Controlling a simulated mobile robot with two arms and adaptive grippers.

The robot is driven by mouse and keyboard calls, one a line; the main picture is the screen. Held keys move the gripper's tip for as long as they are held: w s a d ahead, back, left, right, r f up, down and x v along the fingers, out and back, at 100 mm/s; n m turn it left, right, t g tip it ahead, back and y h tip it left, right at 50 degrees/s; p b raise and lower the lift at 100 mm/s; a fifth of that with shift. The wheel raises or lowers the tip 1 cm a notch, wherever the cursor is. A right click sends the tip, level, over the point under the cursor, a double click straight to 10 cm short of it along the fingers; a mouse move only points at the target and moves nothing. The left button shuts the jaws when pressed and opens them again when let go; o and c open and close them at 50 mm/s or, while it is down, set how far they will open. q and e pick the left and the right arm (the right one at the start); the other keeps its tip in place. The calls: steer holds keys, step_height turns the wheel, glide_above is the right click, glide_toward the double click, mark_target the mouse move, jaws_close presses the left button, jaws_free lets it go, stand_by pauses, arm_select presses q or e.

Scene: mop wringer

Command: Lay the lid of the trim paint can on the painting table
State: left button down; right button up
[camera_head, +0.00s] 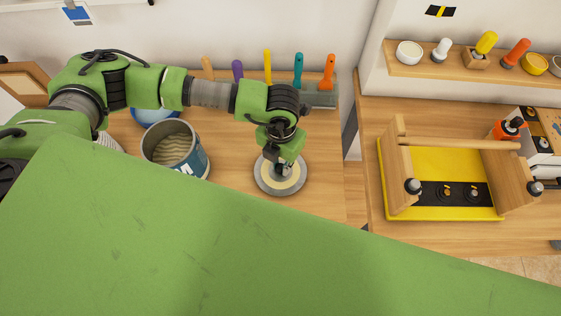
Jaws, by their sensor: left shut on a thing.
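The paint can (203,163) stands open on the painting table (325,190), with a blue wall, a pale label and a beige inside. The lid (262,184), a grey-rimmed disc with a cream middle, is to the right of the can, near the table's right part. My left gripper (284,170) points down at the lid's middle and is shut on it. The lid looks flat and is at or just above the table top; I cannot tell whether it touches. The fingertips are partly hidden by the gripper body. My right gripper is not in view.
A rack (320,98) with several coloured handles stands at the table's back. A blue round thing (152,115) sits behind the can. To the right, past a gap, a wooden frame on a yellow tray (440,212) stands on another table. Bare table lies around the lid.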

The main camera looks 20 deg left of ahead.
mark_target(281, 166)
arm_select(q)
steer(key=c, duration=1.9)
jaws_free()
steer(key=shift+f, duration=0.1)
step_height(281, 166, up, 12)
steer(key=b, duration=0.4)
steer(key=shift+r, duration=0.2)
